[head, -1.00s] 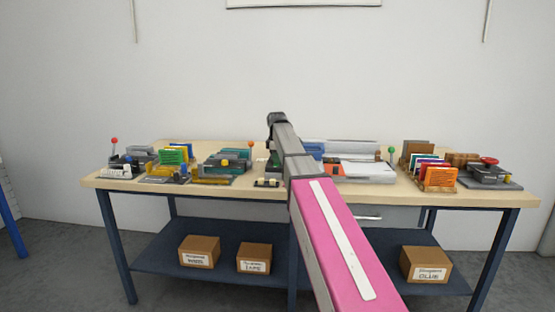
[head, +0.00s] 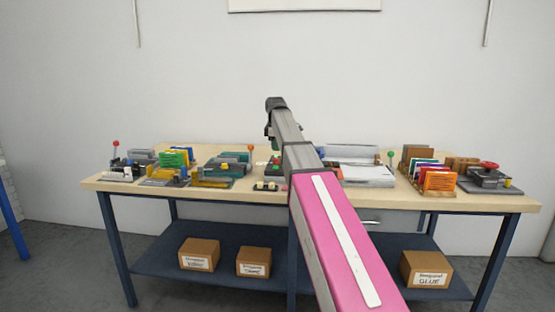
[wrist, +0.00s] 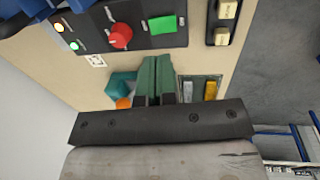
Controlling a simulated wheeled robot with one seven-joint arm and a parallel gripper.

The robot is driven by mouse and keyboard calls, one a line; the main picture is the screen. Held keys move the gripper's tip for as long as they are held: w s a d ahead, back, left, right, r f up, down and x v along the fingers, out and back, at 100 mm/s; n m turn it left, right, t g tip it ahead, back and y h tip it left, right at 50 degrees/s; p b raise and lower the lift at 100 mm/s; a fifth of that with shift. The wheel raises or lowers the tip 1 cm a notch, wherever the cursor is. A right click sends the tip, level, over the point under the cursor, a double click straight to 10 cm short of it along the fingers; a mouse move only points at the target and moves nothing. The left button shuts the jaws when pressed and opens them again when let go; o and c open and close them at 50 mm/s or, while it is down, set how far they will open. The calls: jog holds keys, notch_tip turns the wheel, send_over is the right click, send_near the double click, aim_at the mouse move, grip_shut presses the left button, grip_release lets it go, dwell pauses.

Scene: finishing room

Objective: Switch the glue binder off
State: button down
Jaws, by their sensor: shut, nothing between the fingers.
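In the wrist view a dark control panel (wrist: 135,28) carries a red round knob (wrist: 120,36), a green rectangle (wrist: 162,25) and two small bright lamps (wrist: 73,45), one greenish. I take it for the glue binder's panel; I can read no name on it. A separate dark plate (wrist: 222,20) with cream switches lies beside it, nearer the table edge. My gripper (wrist: 157,62) is shut and empty, its green fingertips showing below the green rectangle, apart from the knob. In the head view the red knob (head: 275,161) shows partly beside my arm, which hides much of the machine.
A machine with an orange ball (head: 250,148) stands to the left, a white-topped machine (head: 365,172) to the right. Folders in a rack (head: 438,181) and a machine with a red wheel (head: 489,166) stand further right. Boxes sit on the lower shelf (head: 220,268).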

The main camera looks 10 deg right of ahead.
notch_tip(320, 180, up, 6)
send_over(276, 167)
jog(key=s, duration=0.2)
jog(key=shift+w+a, duration=0.1)
jog(key=shift+w, duration=0.15)
jog(key=shift+w+r, duration=0.15)
jog(key=shift+w, duration=0.15)
dwell(0.5)
jog(key=f, duration=0.4)
jog(key=w+f, duration=0.1)
jog(key=f, duration=0.8)
jog(key=shift+w+d+f, duration=0.25)
jog(key=shift+d+f, duration=0.1)
jog(key=shift+f, duration=0.15)
